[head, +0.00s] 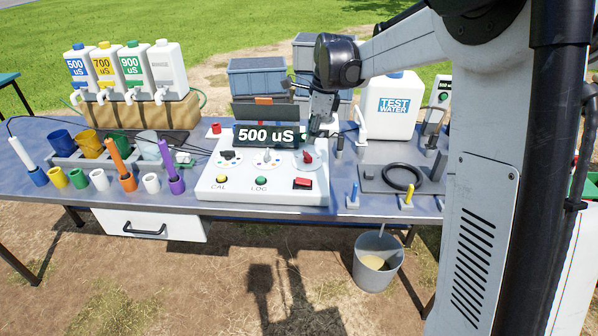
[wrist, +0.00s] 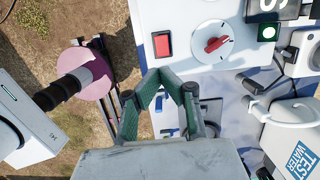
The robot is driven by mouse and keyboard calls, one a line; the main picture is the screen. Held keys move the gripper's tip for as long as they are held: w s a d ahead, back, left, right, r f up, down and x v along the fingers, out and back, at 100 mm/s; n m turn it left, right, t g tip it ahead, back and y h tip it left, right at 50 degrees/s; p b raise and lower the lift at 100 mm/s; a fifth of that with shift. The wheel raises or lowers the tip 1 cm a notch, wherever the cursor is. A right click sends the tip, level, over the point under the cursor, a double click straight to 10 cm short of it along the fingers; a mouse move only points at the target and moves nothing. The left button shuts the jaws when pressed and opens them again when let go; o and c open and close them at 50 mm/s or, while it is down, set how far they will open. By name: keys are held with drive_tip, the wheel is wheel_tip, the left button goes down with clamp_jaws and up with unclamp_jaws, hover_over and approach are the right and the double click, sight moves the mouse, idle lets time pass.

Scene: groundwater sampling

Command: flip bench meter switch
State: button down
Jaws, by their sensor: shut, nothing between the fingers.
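The bench meter (head: 222,190) is a white box on the table with a dark display reading "500 uS". Its red rocker switch (head: 303,183) sits at the front right corner, in line with the yellow CAL and green LOG buttons. In the wrist view the red switch (wrist: 162,44) lies just beyond my fingertips, in its white panel. My gripper (wrist: 163,80) is shut and empty, apart from the switch in the picture; its height above the panel is hard to judge. In the head view my gripper (head: 318,128) hangs by the display's right end, partly hidden.
A red-pointer knob (wrist: 213,44) sits beside the switch. A black ring (head: 402,178) on a dark plate and small coloured stands are to the right. Cups and coloured probes crowd the left. A bucket (head: 378,262) stands on the ground in front. The TEST WATER container (head: 390,105) is behind.

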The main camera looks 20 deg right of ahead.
sight(299, 180)
drive_tip(key=shift+w+f, duration=0.25)
drive_tip(key=f, duration=0.4)
drive_tip(key=a+f, duration=0.1)
drive_tip(key=f, duration=0.4)
drive_tip(key=a+f, duration=0.1)
drive_tip(key=f, duration=0.3)
drive_tip(key=shift+w+a+f+p, duration=0.25)
drive_tip(key=shift+w+f+p, duration=0.1)
drive_tip(key=shift+w, duration=0.05)
